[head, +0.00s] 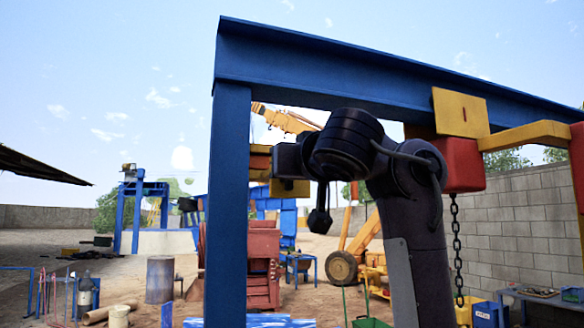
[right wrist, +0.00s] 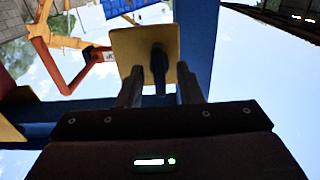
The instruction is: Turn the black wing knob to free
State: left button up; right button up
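In the right wrist view the black wing knob (right wrist: 159,62) stands out from a yellow plate (right wrist: 131,50). My right gripper (right wrist: 160,78) is open, with one finger on each side of the knob. A gap shows between the knob and each finger, so it does not look gripped. In the head view my right arm reaches up and bends left, and its gripper (head: 285,160) is near a yellow plate (head: 290,188) by the blue post. The knob is hidden there. My left gripper is in neither view.
A blue frame, with a post (head: 229,210) and top beam (head: 350,75), stands close around my right arm. A red hoist block (head: 462,165) with a hanging chain (head: 457,245) is right of the arm. A dark hanging piece (head: 320,215) is left of it. Machinery stands farther back.

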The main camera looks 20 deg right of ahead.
grip_shut()
jog(key=shift+n, duration=0.3)
jog(key=shift+a+f+n+b, duration=0.1)
jog(key=shift+n+b, duration=0.75)
jog(key=shift+n, duration=2.05)
jog(key=shift+a+f+n+b, duration=0.1)
jog(key=shift+n+b, duration=0.7)
jog(key=shift+n, duration=2.1)
jog(key=shift+a+f+n+b, duration=0.1)
jog(key=shift+n+b, duration=0.75)
jog(key=shift+n, duration=2.05)
grip_release()
